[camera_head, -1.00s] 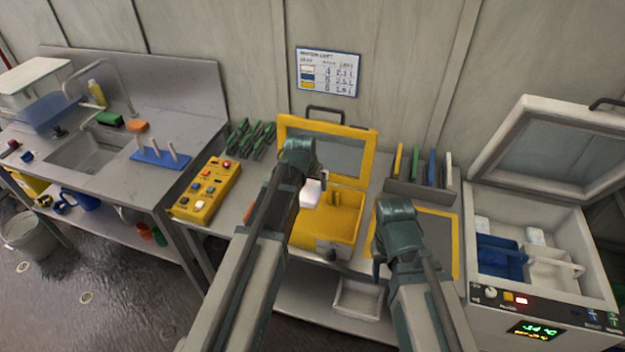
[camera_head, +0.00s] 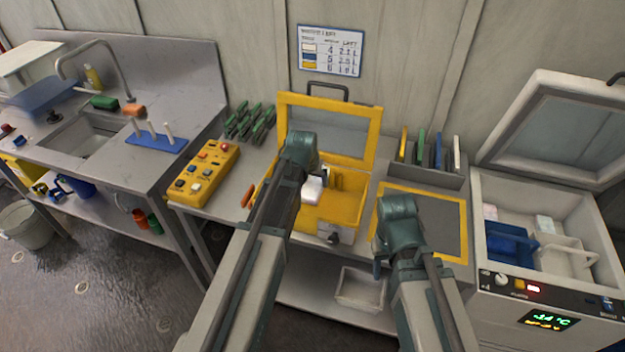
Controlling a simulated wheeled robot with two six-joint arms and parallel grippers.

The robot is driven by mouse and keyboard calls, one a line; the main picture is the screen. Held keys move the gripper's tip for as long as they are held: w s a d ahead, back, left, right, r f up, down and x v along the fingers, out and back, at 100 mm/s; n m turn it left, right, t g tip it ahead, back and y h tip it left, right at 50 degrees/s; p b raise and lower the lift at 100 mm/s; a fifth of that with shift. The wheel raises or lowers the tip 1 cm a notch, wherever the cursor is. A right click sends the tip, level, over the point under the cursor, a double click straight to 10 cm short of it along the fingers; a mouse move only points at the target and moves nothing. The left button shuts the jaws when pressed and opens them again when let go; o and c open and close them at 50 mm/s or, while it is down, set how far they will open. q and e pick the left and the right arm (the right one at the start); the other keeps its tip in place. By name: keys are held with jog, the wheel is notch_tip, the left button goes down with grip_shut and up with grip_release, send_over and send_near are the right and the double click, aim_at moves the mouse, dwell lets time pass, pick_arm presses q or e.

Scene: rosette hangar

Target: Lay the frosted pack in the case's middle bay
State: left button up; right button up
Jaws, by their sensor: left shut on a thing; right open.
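The frosted pack (camera_head: 312,189) is a small whitish block held in my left gripper (camera_head: 316,180). The gripper is shut on it, over the open yellow case (camera_head: 330,218) in the middle of the bench. The case's lid (camera_head: 367,145) stands up behind it. My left arm hides the case's left part, so I cannot tell which bay the pack is over or whether it touches the case. My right gripper (camera_head: 380,262) is open and empty, at the front left edge of the yellow-bordered mat (camera_head: 450,225).
A chest freezer (camera_head: 490,205) stands open at the right, with a blue basket (camera_head: 508,245) and a white basket (camera_head: 565,262). A yellow button box (camera_head: 203,172) is left of the case. A rack of coloured plates (camera_head: 425,180) stands behind the mat. A sink (camera_head: 82,142) is far left.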

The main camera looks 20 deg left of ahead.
pick_arm(q)
jog(key=shift+f+b, duration=3.7)
jog(key=shift+f, duration=0.3)
jog(key=o, duration=1.5)
jog(key=shift+r, duration=0.1)
jog(key=p+v, duration=1.3)
jog(key=shift+s+r, duration=0.2)
jog(key=shift+r, duration=0.1)
